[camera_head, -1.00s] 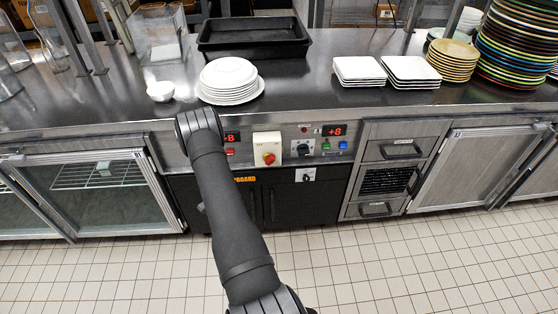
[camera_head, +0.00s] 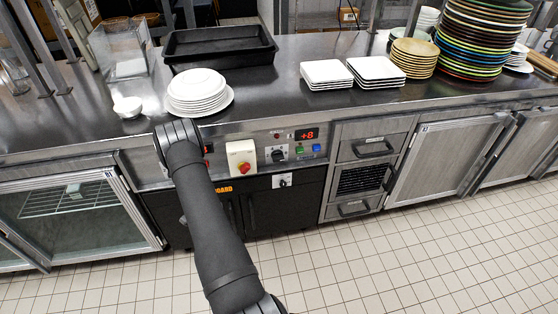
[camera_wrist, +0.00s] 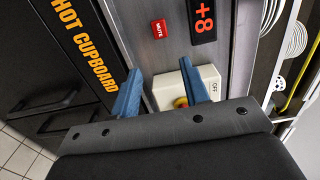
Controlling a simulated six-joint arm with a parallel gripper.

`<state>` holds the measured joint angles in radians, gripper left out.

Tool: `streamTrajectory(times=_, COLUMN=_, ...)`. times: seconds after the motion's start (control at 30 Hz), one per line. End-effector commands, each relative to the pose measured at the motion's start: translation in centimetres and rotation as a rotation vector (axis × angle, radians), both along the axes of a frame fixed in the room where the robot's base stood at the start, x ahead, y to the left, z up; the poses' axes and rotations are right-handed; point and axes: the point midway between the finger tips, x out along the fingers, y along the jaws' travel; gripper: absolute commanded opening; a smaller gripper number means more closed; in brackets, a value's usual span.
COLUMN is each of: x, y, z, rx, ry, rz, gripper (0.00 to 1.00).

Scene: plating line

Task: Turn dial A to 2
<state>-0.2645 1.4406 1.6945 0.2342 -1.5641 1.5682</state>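A black dial (camera_head: 277,153) sits on the steel control panel, right of the white switch box. A second black dial (camera_head: 282,181) is on a small light plate below it. I cannot read any letter or scale, so I cannot tell which is dial A. In the wrist view my gripper (camera_wrist: 162,88) is open, its two blue fingers apart with nothing held between them. The fingers are in front of the panel near the white box. In the head view my arm hides the gripper and the left part of the panel.
The white switch box (camera_head: 241,159) carries a red knob on yellow; it shows partly behind my fingers in the wrist view (camera_wrist: 165,88). A red display (camera_head: 306,134) reads +8. White plates (camera_head: 198,90) stand on the counter above. Black cupboard doors (camera_head: 262,212) lie below.

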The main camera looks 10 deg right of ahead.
Motion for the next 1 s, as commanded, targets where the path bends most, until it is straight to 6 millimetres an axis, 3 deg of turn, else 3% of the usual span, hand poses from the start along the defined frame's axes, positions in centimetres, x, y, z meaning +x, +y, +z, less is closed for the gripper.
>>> streamTrajectory(times=0.23, x=2.4, y=-7.2, z=1.1, rx=-0.001, ry=-0.046, rz=0.099, gripper=0.42)
streamTrajectory(times=0.57, x=2.2, y=-16.8, z=2.0, rx=-0.011, ry=-0.086, rz=0.238, gripper=0.42)
streamTrajectory(times=0.73, x=1.2, y=-23.1, z=1.7, rx=-0.003, ry=-0.082, rz=0.285, gripper=0.42)
streamTrajectory(times=1.0, x=-2.4, y=-32.8, z=0.5, rx=-0.003, ry=-0.037, rz=0.345, gripper=0.42)
